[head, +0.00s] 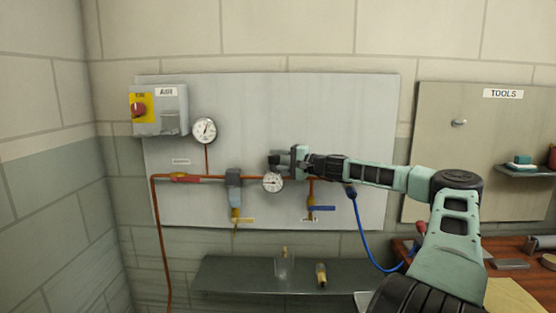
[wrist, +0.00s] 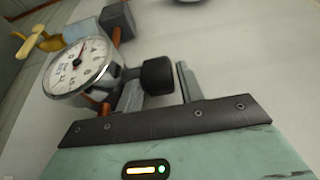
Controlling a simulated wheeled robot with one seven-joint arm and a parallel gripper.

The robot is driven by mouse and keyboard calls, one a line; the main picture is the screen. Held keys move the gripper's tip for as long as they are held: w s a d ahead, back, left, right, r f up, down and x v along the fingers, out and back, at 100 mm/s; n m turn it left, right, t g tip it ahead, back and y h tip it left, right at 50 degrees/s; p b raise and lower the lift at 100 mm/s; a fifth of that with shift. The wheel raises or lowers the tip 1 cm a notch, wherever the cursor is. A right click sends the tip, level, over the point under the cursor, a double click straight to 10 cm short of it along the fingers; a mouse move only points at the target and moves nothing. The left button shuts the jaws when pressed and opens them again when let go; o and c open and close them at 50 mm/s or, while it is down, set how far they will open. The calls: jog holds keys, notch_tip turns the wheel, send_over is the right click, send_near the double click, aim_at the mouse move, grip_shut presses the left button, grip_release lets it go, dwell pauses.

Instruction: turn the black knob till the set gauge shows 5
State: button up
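The set gauge (head: 272,182), a small round white dial, sits on the orange pipe in the middle of the grey panel; its reading is too small to make out. In the wrist view the gauge (wrist: 78,70) is large and tilted, at left. The black knob (wrist: 157,77) is just right of it, between the two grey fingers of my gripper (wrist: 160,90). A gap shows between the knob and the right finger; the left finger is close to the knob, and contact cannot be told. In the head view my gripper (head: 288,158) is just above the set gauge and the knob is not clearly distinguishable.
A larger gauge (head: 204,130) hangs at upper left beside a grey AIR box (head: 160,110) with a red switch. A yellow-handled valve (head: 241,220) and blue-handled valve (head: 320,208) hang below the pipe. A dark shelf (head: 230,276) is underneath. A blue hose (head: 363,235) hangs at right.

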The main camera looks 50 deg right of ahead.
jog(key=c, duration=0.7)
jog(key=shift+f+b, duration=0.15)
jog(key=shift+b, duration=0.25)
